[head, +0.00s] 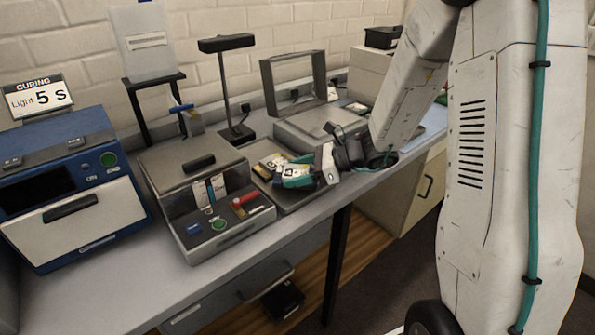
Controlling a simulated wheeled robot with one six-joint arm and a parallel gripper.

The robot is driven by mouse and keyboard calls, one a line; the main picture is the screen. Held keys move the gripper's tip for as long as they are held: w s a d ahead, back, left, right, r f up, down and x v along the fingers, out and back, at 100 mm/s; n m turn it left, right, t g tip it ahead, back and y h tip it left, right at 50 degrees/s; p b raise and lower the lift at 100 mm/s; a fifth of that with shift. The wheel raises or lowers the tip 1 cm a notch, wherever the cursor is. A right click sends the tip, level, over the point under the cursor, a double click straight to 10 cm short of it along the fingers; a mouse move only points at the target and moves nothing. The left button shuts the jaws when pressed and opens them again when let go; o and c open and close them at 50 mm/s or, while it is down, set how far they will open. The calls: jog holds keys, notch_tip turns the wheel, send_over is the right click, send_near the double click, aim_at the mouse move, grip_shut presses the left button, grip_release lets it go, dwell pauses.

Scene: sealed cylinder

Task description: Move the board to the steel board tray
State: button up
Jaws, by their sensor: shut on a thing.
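My gripper (300,178) is at the middle of the bench, at the end of my arm that reaches in from the right. It is shut on a small board (293,171) that shows white label patches and a green-teal edge. The fingers hide part of the board. A flat grey steel tray (287,203) lies under and in front of the gripper. Another small board-like piece with yellow and white patches (268,161) shows just left of the gripper. I cannot tell whether the held board touches the tray.
A grey machine (200,175) with a lid, green button and red-handled lever stands left of the tray. A blue curing box (70,190) is at the far left. A flat grey device with an upright frame (295,85) stands behind the gripper. The bench front edge is close.

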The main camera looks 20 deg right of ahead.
jog(key=shift+f, duration=0.55)
jog(key=o, duration=1)
jog(key=shift+o, duration=0.2)
jog(key=shift+r, duration=0.15)
